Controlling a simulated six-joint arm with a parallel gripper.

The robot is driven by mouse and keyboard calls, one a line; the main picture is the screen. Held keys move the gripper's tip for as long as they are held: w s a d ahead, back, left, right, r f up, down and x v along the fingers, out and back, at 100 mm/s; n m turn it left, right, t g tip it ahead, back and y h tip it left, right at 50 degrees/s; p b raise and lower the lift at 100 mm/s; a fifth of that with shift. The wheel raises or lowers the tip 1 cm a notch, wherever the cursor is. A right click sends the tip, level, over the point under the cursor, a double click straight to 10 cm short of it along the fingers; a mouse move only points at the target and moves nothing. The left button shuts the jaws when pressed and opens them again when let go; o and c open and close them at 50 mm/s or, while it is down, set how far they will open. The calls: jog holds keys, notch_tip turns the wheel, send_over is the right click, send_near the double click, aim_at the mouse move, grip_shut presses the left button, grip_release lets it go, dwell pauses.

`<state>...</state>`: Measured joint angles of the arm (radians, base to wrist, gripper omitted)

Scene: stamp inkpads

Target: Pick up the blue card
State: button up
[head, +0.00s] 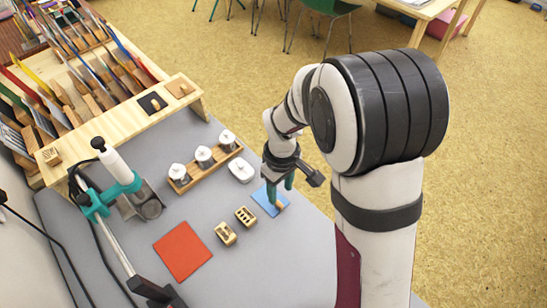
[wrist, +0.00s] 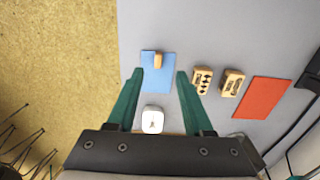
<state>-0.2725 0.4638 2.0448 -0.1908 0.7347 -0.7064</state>
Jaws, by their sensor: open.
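The blue card (head: 263,202) lies flat on the grey table near its right edge. A small wooden knob or block (head: 281,203) sits on the card near one edge. In the wrist view the blue card (wrist: 150,80) shows between and beyond the fingertips, with the wooden piece (wrist: 158,60) toward its far end. My gripper (head: 279,187) points down above the card, its green fingers apart and empty. In the wrist view my gripper (wrist: 160,74) has clear space between its fingertips. The gap between the fingertips and the card is hard to judge.
Two wooden stamps (head: 235,224) and a red card (head: 183,250) lie to the left. A stand with a white cylinder (head: 119,165) is farther left.

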aim_at(279, 203)
jog(key=f, duration=0.7)
jog(key=shift+w+a+f, duration=0.15)
jog(key=shift+w+f, duration=0.05)
jog(key=shift+w, duration=0.15)
grip_shut()
